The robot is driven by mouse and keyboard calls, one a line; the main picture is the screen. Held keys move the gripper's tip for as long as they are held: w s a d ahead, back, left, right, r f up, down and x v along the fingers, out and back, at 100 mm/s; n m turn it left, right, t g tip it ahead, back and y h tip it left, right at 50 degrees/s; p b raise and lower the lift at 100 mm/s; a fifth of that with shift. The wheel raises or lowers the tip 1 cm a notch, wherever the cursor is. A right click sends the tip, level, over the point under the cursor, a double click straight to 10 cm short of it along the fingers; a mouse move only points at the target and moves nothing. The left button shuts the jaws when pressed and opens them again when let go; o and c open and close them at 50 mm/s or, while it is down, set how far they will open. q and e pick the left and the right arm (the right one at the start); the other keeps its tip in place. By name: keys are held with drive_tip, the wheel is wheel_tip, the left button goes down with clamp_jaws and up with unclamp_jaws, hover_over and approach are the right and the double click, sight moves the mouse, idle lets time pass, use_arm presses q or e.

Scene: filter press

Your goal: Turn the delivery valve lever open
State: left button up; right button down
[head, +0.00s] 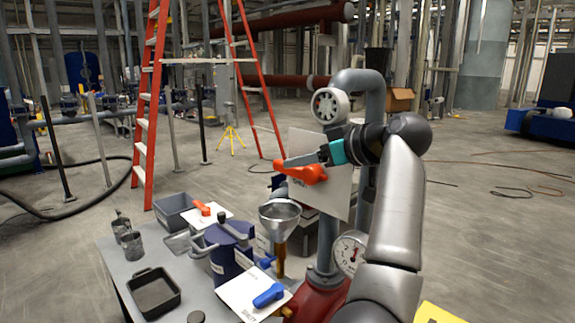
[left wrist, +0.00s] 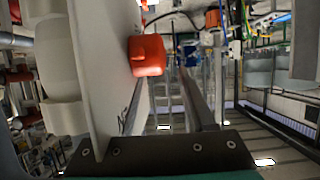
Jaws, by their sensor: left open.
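An orange-red lever (head: 305,172) sits on a pale upright plate (head: 342,178) beside the grey pipework. My left gripper (head: 284,161) is at this lever, its fingers pointing left just above and along it. In the left wrist view the lever's end (left wrist: 147,56) shows near the fingertips of the open left gripper (left wrist: 165,80), close to the left finger. The pale plate (left wrist: 103,65) runs close beside that finger. I cannot tell whether the lever touches a finger. My right gripper is not in view.
A bench (head: 130,262) holds a funnel (head: 280,212), a black tray (head: 153,291), a blue lever (head: 268,295) and another orange lever (head: 201,208) on white plates. A pressure gauge (head: 349,254) stands below my arm. A ladder (head: 150,95) is behind. Floor at right is mostly open.

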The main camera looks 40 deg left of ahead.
use_arm(q)
drive_tip(key=x, duration=0.5)
drive_tip(key=shift+a+f, duration=0.1)
drive_tip(key=shift+a, duration=0.1)
clamp_jaws()
idle(1.2)
